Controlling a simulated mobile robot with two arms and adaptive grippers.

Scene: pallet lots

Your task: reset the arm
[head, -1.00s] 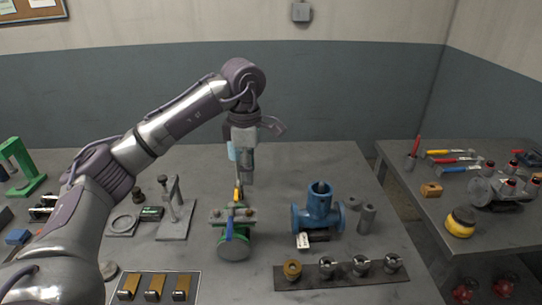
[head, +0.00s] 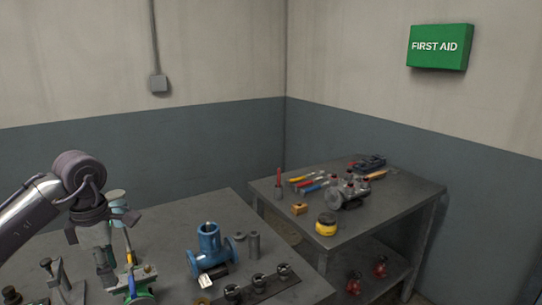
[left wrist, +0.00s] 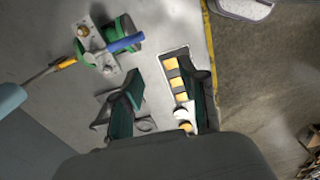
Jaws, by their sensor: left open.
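My left gripper (head: 106,277) hangs downward from the wrist at the left of the head view. In the left wrist view its two dark fingers (left wrist: 165,100) are spread apart with nothing held between them. A green valve (head: 143,296) with a blue handle stands just right of the gripper in the head view. It also shows at the upper left of the left wrist view (left wrist: 108,62), apart from the fingers. My right gripper is in neither view.
A blue pipe fitting (head: 209,246) and a dark strip (head: 262,292) with round metal parts lie on the near bench. A second bench (head: 405,197) at the right holds hand tools and a yellow-black round item (head: 326,226). A tray of yellow blocks (left wrist: 180,82) lies beyond the fingers.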

